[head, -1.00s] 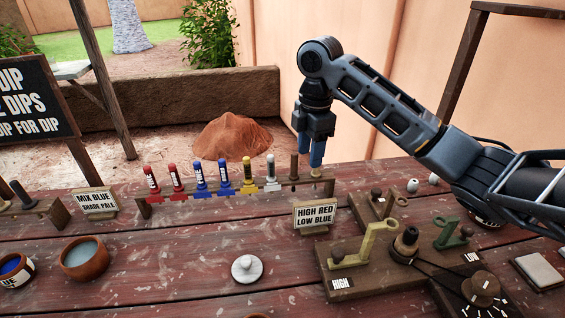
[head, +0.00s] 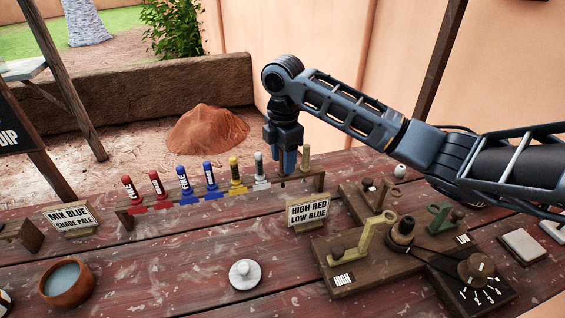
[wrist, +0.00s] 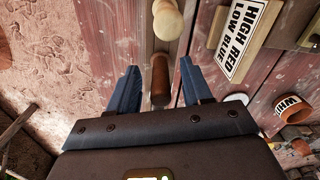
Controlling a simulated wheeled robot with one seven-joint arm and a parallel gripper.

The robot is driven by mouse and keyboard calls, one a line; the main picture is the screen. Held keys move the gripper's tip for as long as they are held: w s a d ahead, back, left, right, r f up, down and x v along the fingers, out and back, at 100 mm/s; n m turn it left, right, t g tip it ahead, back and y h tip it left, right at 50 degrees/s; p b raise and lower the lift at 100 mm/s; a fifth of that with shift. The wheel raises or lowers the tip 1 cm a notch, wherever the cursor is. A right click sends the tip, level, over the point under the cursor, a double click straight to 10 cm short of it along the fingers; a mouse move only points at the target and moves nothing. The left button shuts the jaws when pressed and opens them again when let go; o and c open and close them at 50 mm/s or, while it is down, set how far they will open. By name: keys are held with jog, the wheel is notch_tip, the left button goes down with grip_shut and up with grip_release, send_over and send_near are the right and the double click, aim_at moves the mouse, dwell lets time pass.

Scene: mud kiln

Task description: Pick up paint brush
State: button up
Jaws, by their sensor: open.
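A long wooden rack (head: 150,211) holds a row of upright tools. At its right end stand a dark brown wooden handle (wrist: 160,84) and a light tan wooden handle (head: 305,157); I cannot tell which is the paint brush, as the heads are not clear. My gripper (head: 289,168) points down at that end of the rack and is open. In the wrist view, my gripper (wrist: 158,68) has the dark handle between its two blue fingers, with gaps on both sides. The tan handle (wrist: 168,20) lies just beyond the fingers. In the head view the gripper hides most of the dark handle.
Red, blue, yellow and white tools (head: 184,181) stand left in the rack. A sign reading HIGH RED LOW BLUE (head: 308,212) stands close in front. A wooden lever board (head: 345,283) is at right. A white knobbed disc (head: 245,274) and a clay bowl (head: 67,283) sit nearer.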

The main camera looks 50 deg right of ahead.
jog(key=shift+f, duration=0.55)
grip_shut()
